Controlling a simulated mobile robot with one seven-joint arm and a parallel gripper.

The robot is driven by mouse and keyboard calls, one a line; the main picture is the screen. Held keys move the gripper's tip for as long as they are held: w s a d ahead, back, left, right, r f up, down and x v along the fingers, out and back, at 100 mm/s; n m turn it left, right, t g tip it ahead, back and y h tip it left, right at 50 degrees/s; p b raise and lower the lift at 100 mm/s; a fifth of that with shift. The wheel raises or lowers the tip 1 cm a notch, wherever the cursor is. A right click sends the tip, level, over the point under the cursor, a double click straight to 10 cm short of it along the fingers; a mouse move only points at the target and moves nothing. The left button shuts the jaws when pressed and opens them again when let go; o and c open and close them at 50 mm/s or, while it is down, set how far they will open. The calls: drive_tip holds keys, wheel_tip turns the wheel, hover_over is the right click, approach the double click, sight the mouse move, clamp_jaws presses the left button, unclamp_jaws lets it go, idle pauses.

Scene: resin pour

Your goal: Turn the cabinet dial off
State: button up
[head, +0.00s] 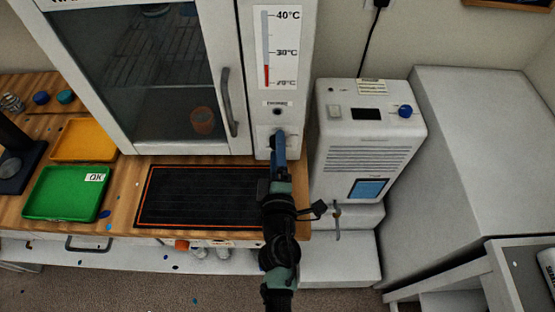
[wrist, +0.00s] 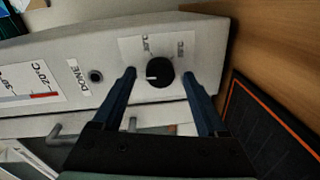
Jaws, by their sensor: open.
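The cabinet (head: 242,100) stands at the back of the bench with its glass door closed. Its dial is a black round knob (wrist: 160,73) with a white mark, seen in the wrist view on the front panel. Labels beside the dial are too blurred to read surely. In the head view my gripper hides the dial. My gripper (wrist: 164,82) is open, one finger on each side of the dial, and it also shows in the head view (head: 279,150). I cannot tell whether either finger touches the dial.
A DONE label and a small dark button (wrist: 96,76) are beside the dial. A black mat (head: 200,195) lies before the cabinet. Orange (head: 85,140) and green (head: 65,193) trays are at left. A white machine (head: 366,150) with a blue knob stands close at right.

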drive_tip(key=s+b, duration=0.2)
drive_tip(key=s, duration=1)
drive_tip(key=shift+s+d+r, duration=0.15)
drive_tip(key=shift+s+r, duration=0.25)
drive_tip(key=w+d+r+m+t+h, duration=0.1)
drive_tip(key=w+r+m+t, duration=0.2)
drive_tip(key=r, duration=0.7)
drive_tip(key=w+d+r+m+h, duration=0.1)
drive_tip(key=w+r+m+h, duration=0.2)
drive_tip(key=r, duration=0.7)
drive_tip(key=w+d+r+m+t, duration=0.2)
drive_tip(key=r+m, duration=0.3)
drive_tip(key=r, duration=0.5)
drive_tip(key=s+a+r+m+t+y, duration=0.1)
drive_tip(key=s+r, duration=0.2)
drive_tip(key=r, duration=0.5)
drive_tip(key=s+a+r+m+t+y, duration=0.1)
drive_tip(key=s+r+m+t, duration=0.1)
drive_tip(key=r, duration=0.6)
drive_tip(key=s+a+r+m+t+y, duration=0.1)
drive_tip(key=s+r, duration=0.3)
drive_tip(key=r, duration=0.5)
drive_tip(key=shift+a+m+t+y, duration=0.3)
drive_tip(key=shift+a+m+t, duration=0.2)
drive_tip(key=shift+m+t, duration=0.1)
drive_tip(key=shift+s, duration=0.1)
